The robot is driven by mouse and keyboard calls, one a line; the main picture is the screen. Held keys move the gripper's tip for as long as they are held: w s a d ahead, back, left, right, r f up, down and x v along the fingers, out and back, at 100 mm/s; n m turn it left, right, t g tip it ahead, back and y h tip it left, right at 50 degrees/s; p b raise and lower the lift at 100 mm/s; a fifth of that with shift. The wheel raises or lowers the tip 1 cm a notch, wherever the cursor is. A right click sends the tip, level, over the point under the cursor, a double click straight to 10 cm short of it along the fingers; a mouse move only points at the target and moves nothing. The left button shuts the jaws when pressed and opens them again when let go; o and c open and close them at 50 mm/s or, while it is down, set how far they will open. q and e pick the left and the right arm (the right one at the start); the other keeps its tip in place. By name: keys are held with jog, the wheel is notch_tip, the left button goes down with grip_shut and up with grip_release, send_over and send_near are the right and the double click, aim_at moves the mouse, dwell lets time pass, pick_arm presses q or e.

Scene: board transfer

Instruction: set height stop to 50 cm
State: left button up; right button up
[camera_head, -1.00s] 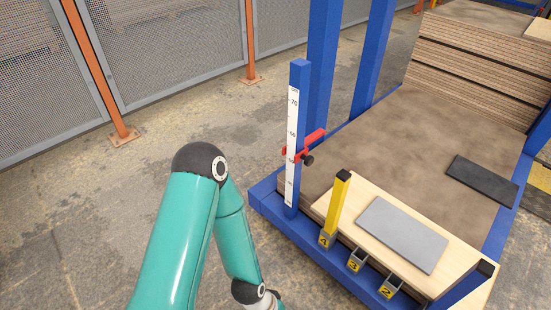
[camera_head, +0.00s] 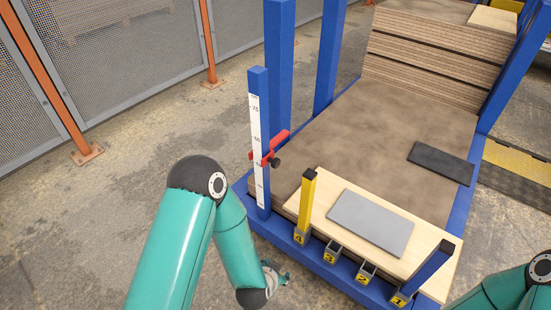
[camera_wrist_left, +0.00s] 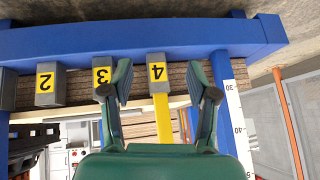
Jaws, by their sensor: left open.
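The red height stop (camera_head: 270,147) with its dark knob (camera_head: 275,162) sits on the blue post (camera_head: 258,80), partway up the white scale (camera_head: 255,120). The mark at the stop is too small to read surely. In the left wrist view part of the scale (camera_wrist_left: 236,120) shows at the right, with marks around 30 to 50; the stop is not seen there. My left gripper (camera_wrist_left: 159,94) is open and empty, its fingers either side of the yellow post (camera_wrist_left: 163,118) in socket 4. In the head view it is partly hidden low beside the frame (camera_head: 278,278). My right gripper is out of view.
A wooden board (camera_head: 318,205) with a grey plate (camera_head: 370,222) lies on the stack behind the numbered sockets (camera_head: 332,252). A dark plate (camera_head: 441,163) lies farther back. A mesh fence (camera_head: 110,60) stands at the left. Floor between fence and frame is clear.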

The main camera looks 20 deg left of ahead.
pick_arm(q)
jog(key=w+r+m+t+y+p, duration=0.2)
jog(key=w+r+m+t+y, duration=0.15)
jog(key=w+r, duration=0.4)
jog(key=m+t+y+p, duration=0.1)
jog(key=m+t+y, duration=0.4)
jog(key=m+t, duration=0.1)
send_near(277, 166)
jog(key=shift+g+h, duration=0.25)
jog(key=b+x, duration=0.1)
jog(key=x, duration=0.2)
jog(key=b+x, duration=0.1)
jog(key=x, duration=0.3)
jog(key=r+b+x, duration=0.1)
jog(key=x, duration=0.2)
jog(key=shift+w+a, duration=0.25)
jog(key=shift+w, duration=0.05)
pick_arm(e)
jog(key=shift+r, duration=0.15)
pick_arm(q)
grip_shut()
jog(key=shift+f+b, duration=0.1)
jog(key=shift+b, duration=0.2)
